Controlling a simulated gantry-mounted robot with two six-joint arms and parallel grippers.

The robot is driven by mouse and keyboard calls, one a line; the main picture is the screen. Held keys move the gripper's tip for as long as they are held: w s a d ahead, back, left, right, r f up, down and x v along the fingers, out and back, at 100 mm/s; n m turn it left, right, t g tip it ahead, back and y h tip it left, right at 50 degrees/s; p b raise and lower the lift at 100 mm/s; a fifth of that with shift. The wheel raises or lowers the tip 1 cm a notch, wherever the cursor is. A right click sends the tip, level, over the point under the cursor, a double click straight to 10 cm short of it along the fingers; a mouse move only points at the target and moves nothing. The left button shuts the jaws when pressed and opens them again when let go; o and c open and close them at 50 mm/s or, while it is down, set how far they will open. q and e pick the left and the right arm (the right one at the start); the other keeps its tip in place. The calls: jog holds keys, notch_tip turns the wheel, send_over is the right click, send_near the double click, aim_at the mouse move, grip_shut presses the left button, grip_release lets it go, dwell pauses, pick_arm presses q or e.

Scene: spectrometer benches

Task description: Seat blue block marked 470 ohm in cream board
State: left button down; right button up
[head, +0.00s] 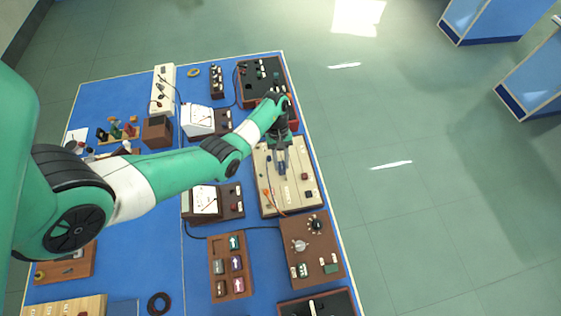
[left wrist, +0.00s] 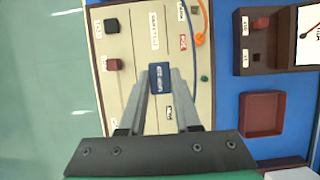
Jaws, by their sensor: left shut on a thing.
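The blue block (left wrist: 160,76) with white markings, too small to read surely, is between the fingertips of my left gripper (left wrist: 160,88) in the left wrist view. My left gripper (head: 282,170) is shut on it. In the head view my left gripper is over the middle of the cream board (head: 304,160); the cream board also fills the middle of the left wrist view (left wrist: 115,95). I cannot tell whether the block touches the board, and its underside is hidden. My right gripper is not in view.
A black knob block (left wrist: 111,26) and a dark red one (left wrist: 113,64) stand on the board. An orange wire (left wrist: 205,25) runs along it. A meter (head: 205,200) and a brown tray of blocks (head: 217,270) are nearby. Open floor lies to the right.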

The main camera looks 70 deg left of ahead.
pick_arm(q)
jog(key=shift+f+b, duration=3)
jog(key=shift+f, duration=0.2)
jog(key=c, duration=0.5)
grip_release()
jog(key=shift+c, duration=0.2)
jog(key=p+v, duration=0.3)
jog(key=v, duration=0.8)
jog(key=shift+a+r+p, duration=0.2)
jog(key=shift+r+p, duration=0.1)
jog(key=shift+p, duration=0.05)
